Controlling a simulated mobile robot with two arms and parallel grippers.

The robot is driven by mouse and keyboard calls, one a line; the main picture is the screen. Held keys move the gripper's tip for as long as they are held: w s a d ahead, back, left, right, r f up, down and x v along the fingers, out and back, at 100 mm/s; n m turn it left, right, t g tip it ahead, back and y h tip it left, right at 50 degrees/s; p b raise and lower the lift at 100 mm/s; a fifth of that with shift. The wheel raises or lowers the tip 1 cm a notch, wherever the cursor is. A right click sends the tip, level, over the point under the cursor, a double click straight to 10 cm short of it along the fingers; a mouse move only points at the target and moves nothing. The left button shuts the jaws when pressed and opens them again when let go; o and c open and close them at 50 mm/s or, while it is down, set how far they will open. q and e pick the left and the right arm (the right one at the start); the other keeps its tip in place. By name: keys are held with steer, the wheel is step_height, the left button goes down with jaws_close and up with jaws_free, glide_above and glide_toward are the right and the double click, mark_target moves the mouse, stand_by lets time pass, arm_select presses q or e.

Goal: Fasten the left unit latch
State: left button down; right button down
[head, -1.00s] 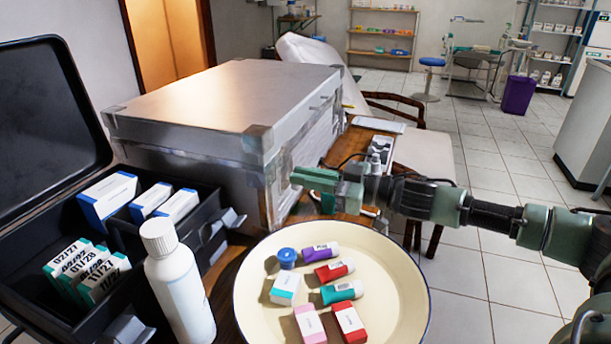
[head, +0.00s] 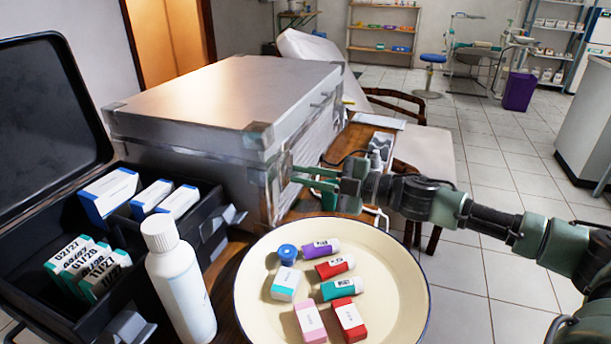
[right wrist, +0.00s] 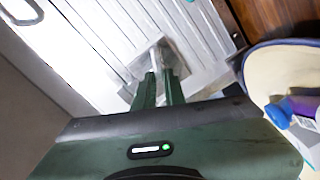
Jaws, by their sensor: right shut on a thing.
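The silver metal unit (head: 225,100) stands closed on the wooden table, its lid down. A small metal latch (head: 286,166) sits on its right-hand face, near the front corner. My right gripper (head: 298,175) reaches in from the right with its fingertips at that latch. In the right wrist view, the two green fingers (right wrist: 160,78) are close together on the pale metal latch (right wrist: 157,56), against the ribbed face of the unit. The fingers partly hide the latch, so I cannot tell whether it is fully engaged. My left gripper is out of view.
A cream round tray (head: 385,300) with several small boxes and tubes lies just below my right gripper. A white bottle (head: 180,285) and an open black case (head: 60,310) with boxes stand at the left. A chair stands behind the table.

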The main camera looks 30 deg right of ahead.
steer(key=shift+n, duration=0.5)
steer(key=shift+f+n+b, duration=0.1)
steer(key=shift+n+b, duration=0.4)
steer(key=shift+n, duration=1.7)
steer(key=c, duration=1.5)
jaws_free()
